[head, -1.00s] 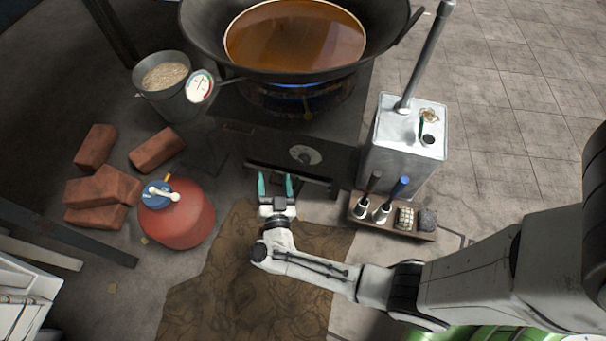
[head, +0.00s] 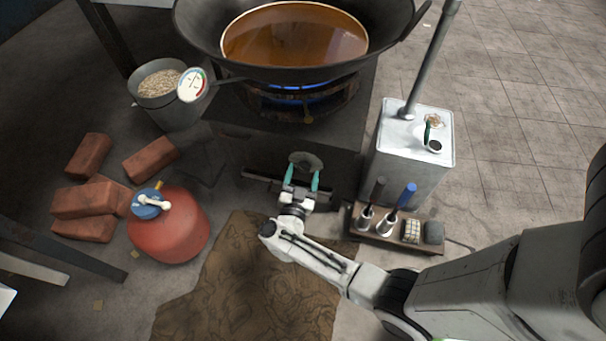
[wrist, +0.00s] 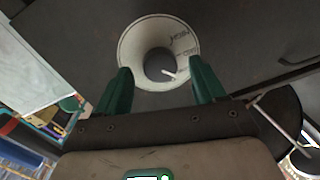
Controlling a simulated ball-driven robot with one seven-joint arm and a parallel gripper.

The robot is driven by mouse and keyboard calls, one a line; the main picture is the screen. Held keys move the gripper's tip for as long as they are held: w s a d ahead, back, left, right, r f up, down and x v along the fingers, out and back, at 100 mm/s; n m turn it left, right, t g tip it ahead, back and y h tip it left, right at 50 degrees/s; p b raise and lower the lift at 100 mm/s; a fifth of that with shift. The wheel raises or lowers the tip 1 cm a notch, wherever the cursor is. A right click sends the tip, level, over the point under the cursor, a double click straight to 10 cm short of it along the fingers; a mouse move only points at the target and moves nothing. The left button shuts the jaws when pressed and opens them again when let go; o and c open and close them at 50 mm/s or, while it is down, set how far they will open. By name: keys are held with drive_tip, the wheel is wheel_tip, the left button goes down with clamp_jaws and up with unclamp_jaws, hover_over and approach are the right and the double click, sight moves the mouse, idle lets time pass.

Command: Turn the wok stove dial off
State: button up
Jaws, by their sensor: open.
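The wok stove dial (head: 306,160) is a round plate with a knob on the dark front of the stove (head: 240,150). In the wrist view the dial (wrist: 158,50) shows as a pale ring with lettering and a dark knob in its middle, with a small white mark. My gripper (head: 302,175) is open, its two green fingers just in front of the dial. A blue flame (head: 298,86) burns under the wok (head: 200,40).
A metal can (head: 412,165) with a pipe stands right of the stove, with a tool rack (head: 395,240) in front. A red gas cylinder (head: 170,228) and several bricks (head: 92,198) lie left. A brown mat (head: 250,290) covers the floor below.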

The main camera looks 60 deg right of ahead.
drive_tip(key=shift+w+d, duration=0.25)
drive_tip(key=shift+d, duration=0.3)
drive_tip(key=c, duration=1)
drive_tip(key=shift+c, duration=0.2)
drive_tip(key=m, duration=0.4)
drive_tip(key=shift+f+b, duration=0.1)
drive_tip(key=shift+b, duration=0.2)
drive_tip(key=shift+m+h+b, duration=0.35)
drive_tip(key=shift+m+h, duration=0.05)
drive_tip(key=shift+m, duration=1.6)
